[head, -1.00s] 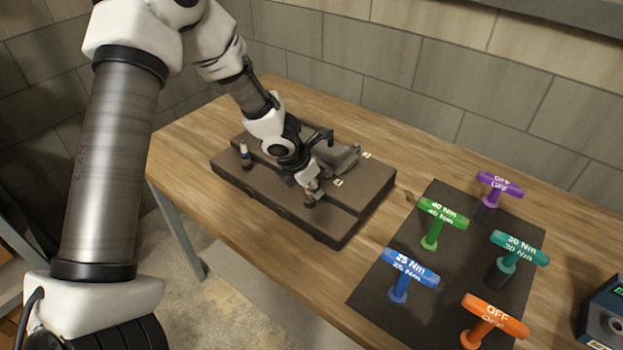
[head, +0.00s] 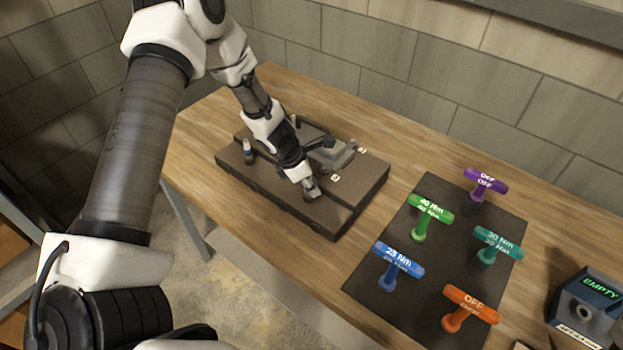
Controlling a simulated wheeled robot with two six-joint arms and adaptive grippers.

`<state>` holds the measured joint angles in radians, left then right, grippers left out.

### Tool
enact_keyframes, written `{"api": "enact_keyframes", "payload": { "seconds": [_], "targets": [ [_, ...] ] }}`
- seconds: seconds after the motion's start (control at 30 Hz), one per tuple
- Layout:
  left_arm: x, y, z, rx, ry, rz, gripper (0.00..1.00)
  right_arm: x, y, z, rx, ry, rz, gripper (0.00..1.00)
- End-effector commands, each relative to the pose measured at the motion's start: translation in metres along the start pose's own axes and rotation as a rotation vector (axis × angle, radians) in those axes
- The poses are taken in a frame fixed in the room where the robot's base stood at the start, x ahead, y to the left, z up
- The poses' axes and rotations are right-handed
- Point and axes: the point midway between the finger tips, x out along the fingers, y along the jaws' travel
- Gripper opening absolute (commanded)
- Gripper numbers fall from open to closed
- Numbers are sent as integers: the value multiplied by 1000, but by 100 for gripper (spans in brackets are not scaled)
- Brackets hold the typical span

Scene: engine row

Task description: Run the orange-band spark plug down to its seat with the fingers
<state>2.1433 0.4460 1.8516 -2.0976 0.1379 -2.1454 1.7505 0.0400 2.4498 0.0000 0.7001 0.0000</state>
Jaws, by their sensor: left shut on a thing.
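A dark engine block (head: 360,207) lies on the wooden table. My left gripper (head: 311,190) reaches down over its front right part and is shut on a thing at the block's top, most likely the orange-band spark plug. The gripper covers most of that plug, and its band cannot be made out now. My right gripper is not in view.
A dark mat (head: 397,312) to the right holds several T-handle wrenches, among them blue (head: 399,260), green (head: 428,212) and orange (head: 470,302). A device reading EMPTY (head: 587,305) stands at the far right. A grey raised part (head: 335,157) sits on the block behind the gripper.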

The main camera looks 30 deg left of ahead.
Motion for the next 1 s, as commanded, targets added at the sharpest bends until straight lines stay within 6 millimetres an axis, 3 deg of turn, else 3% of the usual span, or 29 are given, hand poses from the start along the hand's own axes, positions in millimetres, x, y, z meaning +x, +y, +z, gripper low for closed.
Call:
{"api": "enact_keyframes", "payload": {
  "seconds": [0.17, 0.43, 0.8, 0.83, 0.9, 1.0],
  "targets": [
    [1, 1, 0, 145, 2, -58, 0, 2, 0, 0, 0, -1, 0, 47],
    [4, -4, -2, 759, 6, -313, 0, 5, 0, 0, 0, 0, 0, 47],
    [2, -5, -2, 798, 4, -330, 0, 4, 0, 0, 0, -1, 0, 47],
    [2, -5, -2, 798, 4, -330, 25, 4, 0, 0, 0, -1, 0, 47],
    [2, -5, -2, 797, 4, -330, 50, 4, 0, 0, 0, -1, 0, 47],
    [2, -5, -2, 797, 4, -330, 51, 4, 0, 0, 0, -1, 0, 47]
  ]
}}
